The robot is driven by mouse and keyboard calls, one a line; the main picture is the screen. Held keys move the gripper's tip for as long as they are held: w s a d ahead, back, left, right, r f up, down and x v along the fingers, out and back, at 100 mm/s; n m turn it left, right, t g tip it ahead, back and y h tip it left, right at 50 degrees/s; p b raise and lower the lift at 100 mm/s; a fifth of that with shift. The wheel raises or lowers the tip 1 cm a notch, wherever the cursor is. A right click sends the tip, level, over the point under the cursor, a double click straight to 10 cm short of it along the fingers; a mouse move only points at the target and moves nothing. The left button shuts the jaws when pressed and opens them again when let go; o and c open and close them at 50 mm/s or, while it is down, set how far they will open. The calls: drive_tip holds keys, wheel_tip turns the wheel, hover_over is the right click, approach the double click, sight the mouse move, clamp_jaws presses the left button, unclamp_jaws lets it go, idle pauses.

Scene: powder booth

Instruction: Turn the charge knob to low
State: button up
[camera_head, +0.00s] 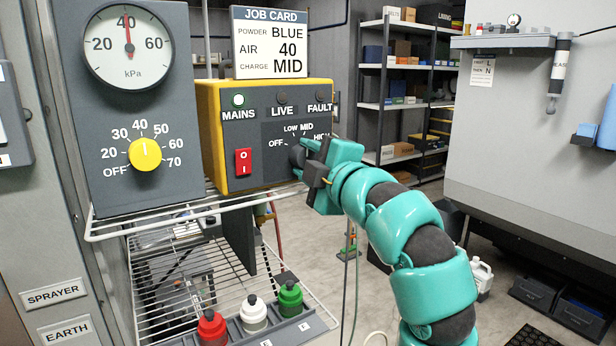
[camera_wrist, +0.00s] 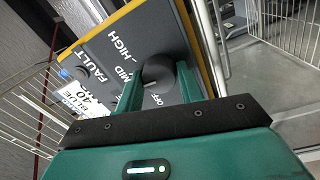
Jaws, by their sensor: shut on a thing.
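The charge knob (camera_wrist: 158,70) is dark and round, on the front of a yellow and grey control box (camera_head: 208,150). Its scale reads OFF, LOW, MID and HIGH; LOW is not readable in the wrist view. My gripper (camera_wrist: 160,88) has one teal finger on each side of the knob and is shut on it. In the head view my gripper (camera_head: 309,160) covers most of the knob, and I cannot tell its setting for sure. The job card (camera_head: 270,42) on top of the box reads charge MID.
A red rocker switch (camera_head: 243,162) and a lit MAINS lamp (camera_head: 238,100) are left of the scale. A yellow air knob (camera_head: 145,154) and a gauge (camera_head: 128,46) are further left. A wire rack (camera_head: 185,222) lies below, with red, white and green bottles.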

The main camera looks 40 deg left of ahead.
drive_tip(key=n+b, duration=0.3)
drive_tip(key=n, duration=0.2)
drive_tip(key=shift+f+g, duration=0.15)
drive_tip(key=shift+g, duration=0.15)
idle(0.4)
drive_tip(key=o, duration=1)
drive_tip(key=b+v, duration=0.2)
drive_tip(key=v, duration=1.5)
drive_tip(key=shift+d+f, duration=0.15)
drive_tip(key=shift+d, duration=0.05)
